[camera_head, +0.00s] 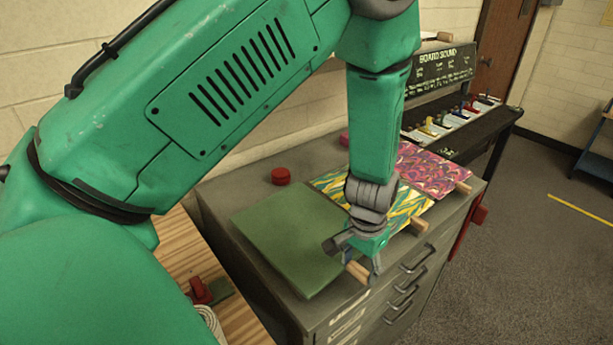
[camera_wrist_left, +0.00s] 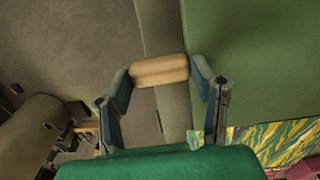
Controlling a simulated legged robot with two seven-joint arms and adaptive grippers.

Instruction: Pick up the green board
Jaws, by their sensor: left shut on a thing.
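The green board (camera_head: 292,238) is a plain flat slab over the near end of the grey cabinet top, with a short wooden handle (camera_head: 357,271) at its front edge. My left gripper (camera_head: 363,266) comes down from above at that handle. In the left wrist view its two fingers (camera_wrist_left: 160,72) are shut on the wooden handle, one at each end, and part of the green board (camera_wrist_left: 255,60) fills the upper right. I cannot tell whether the board rests on the cabinet or is slightly raised. My right gripper is not in view.
The grey cabinet (camera_head: 240,192) also holds a yellow-green marbled board (camera_head: 407,204), a pink-purple marbled board (camera_head: 430,170) and a red round object (camera_head: 281,176). Behind stands a dark cart (camera_head: 470,132) with a "BOARD SOUND" sign (camera_head: 442,66). Open floor (camera_head: 535,250) lies to the right.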

